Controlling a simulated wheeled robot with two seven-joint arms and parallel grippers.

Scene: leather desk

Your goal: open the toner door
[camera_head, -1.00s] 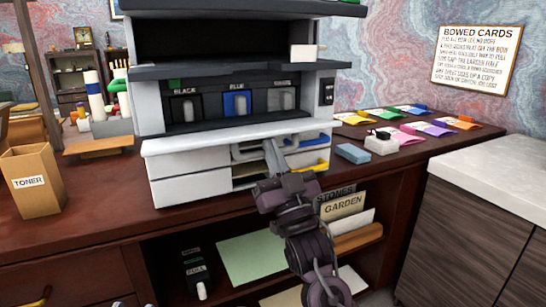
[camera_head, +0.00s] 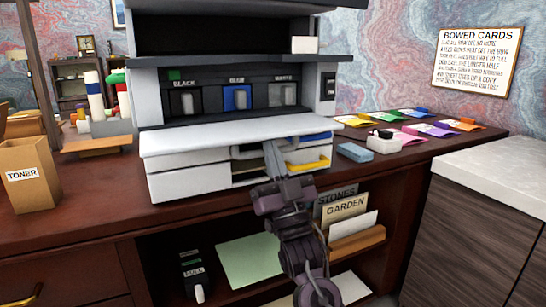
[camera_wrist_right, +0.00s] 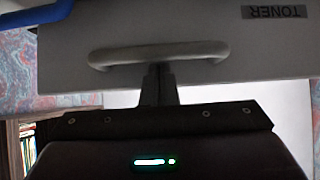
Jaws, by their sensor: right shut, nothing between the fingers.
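The toner door (camera_head: 220,137) is a white panel that sticks out at the front of the printer, below the toner slots, which stand uncovered. In the right wrist view the panel (camera_wrist_right: 270,50) carries an upside-down TONER label and a pale bar handle (camera_wrist_right: 158,54). My right gripper (camera_head: 268,147) is shut and empty, its fingers reaching up under the front of the panel. In the wrist view the fingertips (camera_wrist_right: 158,70) are at the middle of the handle; I cannot tell whether they touch it. My left gripper is out of view.
Slots marked black (camera_head: 184,102), blue (camera_head: 236,100) and white (camera_head: 282,94) sit behind the panel. A yellow handle (camera_head: 307,165) is close right of my fingers. A cardboard TONER box (camera_head: 28,180) stands left. Coloured cards (camera_head: 410,130) lie right. A shelf is below.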

